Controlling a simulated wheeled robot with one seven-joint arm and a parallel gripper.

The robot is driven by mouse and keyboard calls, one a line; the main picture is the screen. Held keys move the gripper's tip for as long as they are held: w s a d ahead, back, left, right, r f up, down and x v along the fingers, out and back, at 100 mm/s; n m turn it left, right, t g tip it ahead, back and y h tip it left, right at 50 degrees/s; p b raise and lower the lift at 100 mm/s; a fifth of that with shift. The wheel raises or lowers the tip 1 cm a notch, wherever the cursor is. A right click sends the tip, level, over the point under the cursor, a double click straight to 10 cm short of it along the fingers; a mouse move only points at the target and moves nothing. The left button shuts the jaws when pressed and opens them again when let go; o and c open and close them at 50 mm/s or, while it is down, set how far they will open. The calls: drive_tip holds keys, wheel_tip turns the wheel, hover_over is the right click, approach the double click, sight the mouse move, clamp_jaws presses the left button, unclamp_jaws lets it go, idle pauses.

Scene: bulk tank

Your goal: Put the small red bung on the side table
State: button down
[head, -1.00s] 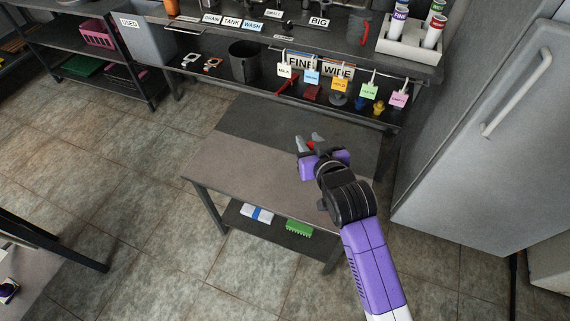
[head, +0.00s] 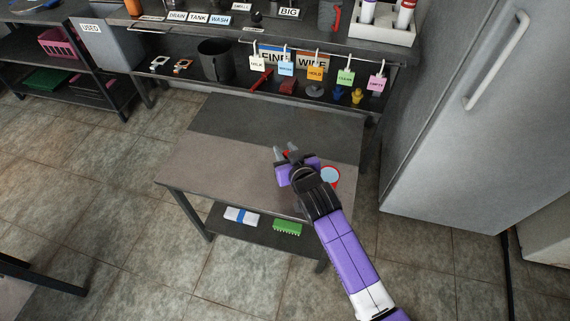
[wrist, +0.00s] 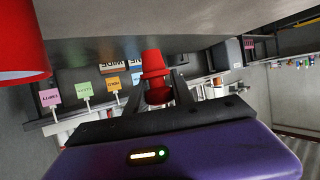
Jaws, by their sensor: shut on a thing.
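The small red bung (wrist: 153,65) is between my two fingers in the wrist view. It also shows as a small red spot in the head view (head: 286,154). My gripper (head: 287,153) is shut on it, over the right part of the side table (head: 225,165). The side table has a grey-brown top with a darker back strip. It fills the top of the wrist view (wrist: 200,16), close to the bung. I cannot tell whether the bung touches the tabletop.
A red-rimmed round thing with a pale blue face (head: 330,175) is beside my wrist, partly hidden by my arm. A larger red thing (wrist: 20,40) shows at the wrist view's left. The fridge (head: 450,120) stands right. The table's left half is clear.

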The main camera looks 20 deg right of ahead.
drive_tip(key=shift+f+b, duration=0.55)
drive_tip(key=shift+f, duration=2.4)
drive_tip(key=shift+f, duration=0.15)
drive_tip(key=c, duration=1.1)
unclamp_jaws()
drive_tip(key=shift+r, duration=0.2)
drive_tip(key=shift+s+r, duration=0.15)
drive_tip(key=shift+s, duration=0.1)
drive_tip(key=p+v, duration=0.2)
drive_tip(key=v, duration=0.9)
drive_tip(key=shift+s+r, duration=0.1)
drive_tip(key=shift+s, duration=0.1)
